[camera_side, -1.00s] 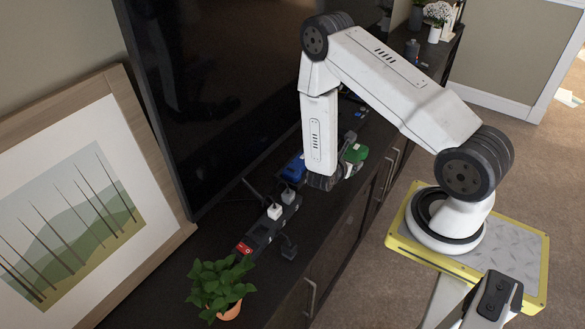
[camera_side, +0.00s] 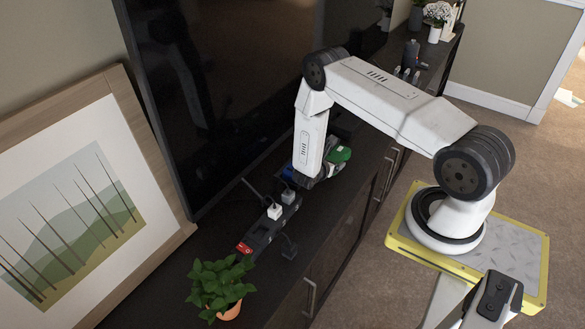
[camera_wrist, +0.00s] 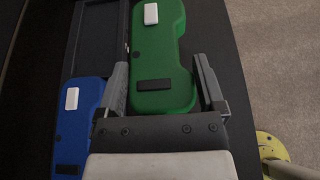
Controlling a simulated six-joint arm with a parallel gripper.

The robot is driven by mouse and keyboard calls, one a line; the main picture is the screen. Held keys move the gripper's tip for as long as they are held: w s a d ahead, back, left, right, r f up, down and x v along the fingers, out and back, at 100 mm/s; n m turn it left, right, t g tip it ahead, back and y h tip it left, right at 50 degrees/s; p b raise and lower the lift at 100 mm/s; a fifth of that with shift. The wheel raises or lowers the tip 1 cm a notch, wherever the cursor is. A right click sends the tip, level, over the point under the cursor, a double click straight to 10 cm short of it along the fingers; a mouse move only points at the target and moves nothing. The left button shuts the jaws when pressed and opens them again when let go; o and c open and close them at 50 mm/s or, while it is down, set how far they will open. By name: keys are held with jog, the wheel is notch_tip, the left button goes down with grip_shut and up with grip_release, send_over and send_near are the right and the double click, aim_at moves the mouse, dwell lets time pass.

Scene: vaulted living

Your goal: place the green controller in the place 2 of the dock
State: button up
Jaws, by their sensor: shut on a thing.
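The green controller (camera_wrist: 160,50) lies between the fingers of my gripper (camera_wrist: 161,82) in the wrist view, and the gripper is shut on it. In the side view the green controller (camera_side: 340,155) shows beside my gripper, over the dark cabinet top. The black dock (camera_wrist: 101,35) is left of the green controller in the wrist view, with an empty-looking recess at the top. A blue controller (camera_wrist: 74,120) sits below that recess; in the side view only part of it (camera_side: 286,173) shows behind my arm. Place numbers cannot be read.
A power strip (camera_side: 262,233) with a red switch and plugs lies on the cabinet, left of my gripper. A potted plant (camera_side: 219,285) stands at the near end. A large TV (camera_side: 215,90) and a framed picture (camera_side: 80,200) stand behind.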

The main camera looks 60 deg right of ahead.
jog(key=shift+w+d+f, duration=0.15)
jog(key=shift+w+f, duration=0.1)
jog(key=shift+f, duration=1.55)
jog(key=shift+f, duration=0.1)
jog(key=o, duration=1.1)
jog(key=shift+o, duration=0.2)
jog(key=shift+a+r, duration=0.2)
jog(key=v, duration=1.1)
jog(key=shift+a+r, duration=0.15)
jog(key=shift+a, duration=0.15)
